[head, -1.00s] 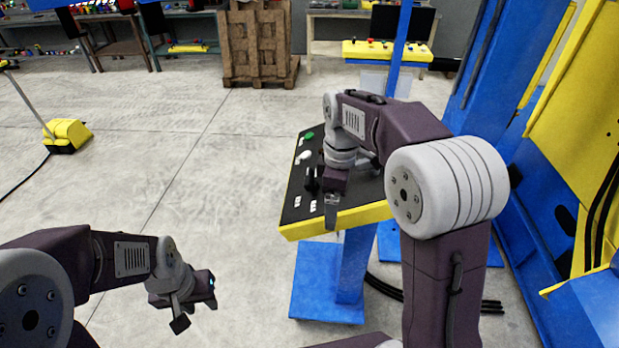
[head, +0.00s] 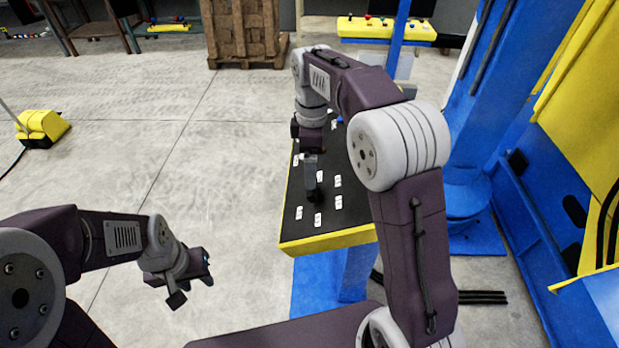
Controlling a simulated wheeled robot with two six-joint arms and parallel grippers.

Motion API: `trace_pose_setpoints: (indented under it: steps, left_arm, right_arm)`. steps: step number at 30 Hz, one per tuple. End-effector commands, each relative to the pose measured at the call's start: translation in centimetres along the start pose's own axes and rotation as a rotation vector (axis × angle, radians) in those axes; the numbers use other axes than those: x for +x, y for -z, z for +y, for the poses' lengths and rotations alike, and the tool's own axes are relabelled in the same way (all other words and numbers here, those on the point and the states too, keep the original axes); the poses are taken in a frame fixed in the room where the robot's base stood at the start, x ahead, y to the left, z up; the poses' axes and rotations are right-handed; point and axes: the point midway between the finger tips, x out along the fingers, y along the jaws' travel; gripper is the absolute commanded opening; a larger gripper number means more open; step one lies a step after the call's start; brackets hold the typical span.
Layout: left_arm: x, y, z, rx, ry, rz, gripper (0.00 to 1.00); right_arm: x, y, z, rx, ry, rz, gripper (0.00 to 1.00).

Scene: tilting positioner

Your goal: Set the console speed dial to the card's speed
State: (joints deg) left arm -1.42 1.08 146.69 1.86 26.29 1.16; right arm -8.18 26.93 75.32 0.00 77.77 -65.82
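The console (head: 296,235) has a black sloped top with a yellow rim and stands on a blue post. Small white labels lie on its top, too small to read. A dark knob-like part (head: 314,196) sits among these labels; I cannot tell for certain that it is the speed dial. My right gripper (head: 312,178) points down over the console, right at this part; contact and finger gap cannot be made out. My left gripper (head: 194,291) hangs over bare floor left of the console, fingers apart and empty. I cannot make out a speed card.
Blue and yellow machine structure (head: 477,130) rises close on the right. Black cables (head: 480,297) lie on the floor beside the console post. A yellow foot pedal (head: 43,126) is at the far left. A wooden pallet stack (head: 243,32) stands behind.

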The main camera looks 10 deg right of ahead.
Motion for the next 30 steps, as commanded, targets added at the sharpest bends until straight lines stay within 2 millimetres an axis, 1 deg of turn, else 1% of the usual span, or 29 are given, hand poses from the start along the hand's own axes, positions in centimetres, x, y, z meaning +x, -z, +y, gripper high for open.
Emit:
trace_pose_setpoints:
  steps: [6,9,12,16,23,24,26,27,29,30]
  left_arm:
    - [0.5,-0.1,0.0,0.0,0.0,0.0,0.36]
    - [0.5,0.0,0.0,0.0,0.0,0.0,0.36]
    - [0.5,0.0,0.0,0.0,0.0,0.0,0.36]
    - [0.5,0.0,0.0,0.0,0.0,0.0,0.36]
    - [0.5,0.0,0.0,0.0,0.0,0.0,0.36]
    - [0.5,0.0,0.0,0.0,0.0,0.0,0.36]
    - [0.5,0.0,0.0,0.0,0.0,0.0,0.36]
    - [0.5,0.0,0.0,0.0,0.0,0.0,0.36]
    - [0.5,0.0,0.0,0.0,0.0,0.0,0.36]
    - [0.5,0.0,0.0,0.0,0.0,0.0,0.36]
  right_arm:
    - [4.5,-0.1,-0.1,0.001,0.004,-0.002,0.95]
    - [6.4,-0.1,-0.1,0.001,0.004,-0.002,0.95]
    - [7.7,-0.1,-0.1,0.001,0.003,-0.001,0.95]
    - [8.5,-0.1,-0.1,0.001,0.001,-0.001,0.95]
    - [8.6,0.0,0.0,0.001,0.0,0.0,0.95]
    - [8.6,0.0,0.0,0.001,0.0,0.0,0.83]
    - [8.6,0.0,0.0,0.001,0.0,0.0,0.67]
    - [8.6,0.0,0.0,0.001,0.0,0.0,0.56]
    - [8.6,0.0,0.0,0.001,0.0,0.0,0.39]
    - [8.6,0.0,0.0,0.001,-0.001,0.0,0.32]
